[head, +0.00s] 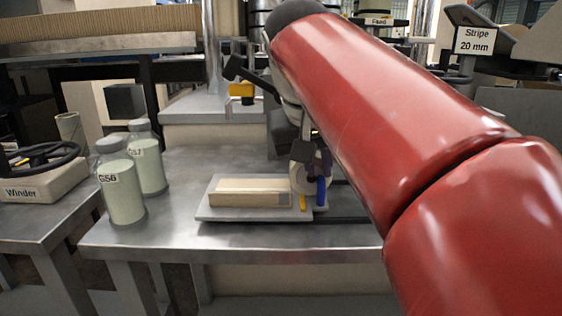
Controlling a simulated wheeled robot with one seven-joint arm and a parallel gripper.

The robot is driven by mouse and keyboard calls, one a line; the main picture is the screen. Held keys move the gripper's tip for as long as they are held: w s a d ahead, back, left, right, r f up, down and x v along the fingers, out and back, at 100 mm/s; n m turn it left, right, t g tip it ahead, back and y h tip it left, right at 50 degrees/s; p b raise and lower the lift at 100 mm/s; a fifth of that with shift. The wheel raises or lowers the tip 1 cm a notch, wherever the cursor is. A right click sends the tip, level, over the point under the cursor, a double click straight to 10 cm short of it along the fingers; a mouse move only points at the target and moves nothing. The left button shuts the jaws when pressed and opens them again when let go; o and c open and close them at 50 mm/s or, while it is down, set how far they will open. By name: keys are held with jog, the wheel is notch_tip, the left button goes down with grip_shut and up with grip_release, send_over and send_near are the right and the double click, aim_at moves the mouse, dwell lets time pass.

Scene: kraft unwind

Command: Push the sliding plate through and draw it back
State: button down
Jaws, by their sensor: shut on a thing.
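The sliding plate (208,212) is a flat light-grey slab on the metal bench. A long cream block (250,192) lies on it. My gripper (309,152) is small and dark here, below the end of my red arm, over the plate's right end. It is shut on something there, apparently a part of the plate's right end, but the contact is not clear. My arm hides the area to the right.
Two jars of pale contents, marked G56 (121,191) and G57 (147,165), stand on the bench (170,225) left of the plate. A dark rail (345,219) runs along the plate's front right. The Winder box (50,185) stands far left. The bench front is clear.

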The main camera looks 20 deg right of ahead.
jog(key=shift+a, duration=0.25)
jog(key=c, duration=1.5)
grip_release()
jog(key=shift+o, duration=0.2)
jog(key=shift+r, duration=0.1)
jog(key=p+v, duration=0.1)
jog(key=v, duration=0.6)
jog(key=shift+r+p, duration=0.3)
jog(key=shift+s+a, duration=0.1)
jog(key=shift+a, duration=0.05)
